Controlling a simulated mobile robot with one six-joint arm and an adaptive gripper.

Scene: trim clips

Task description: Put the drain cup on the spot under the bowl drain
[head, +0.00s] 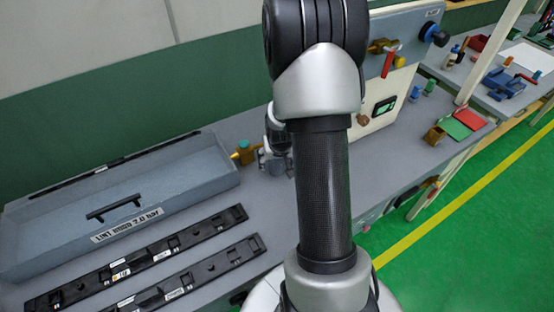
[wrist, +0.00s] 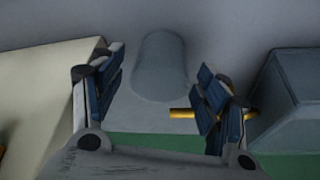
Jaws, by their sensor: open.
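A plain grey cylinder, likely the drain cup (wrist: 163,55), stands on the grey bench in the wrist view. My gripper (wrist: 161,82) is open, with one blue-padded finger to each side of the cup's line. I cannot tell whether the cup lies fully between the fingers; no contact shows. In the head view my gripper (head: 277,150) is small and partly hidden behind my arm, low over the bench, and the cup cannot be made out. The spot and the bowl drain are not clearly seen.
A brass fitting (head: 243,153) sits left of my gripper; a yellow rod (wrist: 182,113) shows near the right finger. A grey lint hood tray (head: 190,187) and black trim strips (head: 150,255) lie left. A cream machine (head: 395,95) stands right.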

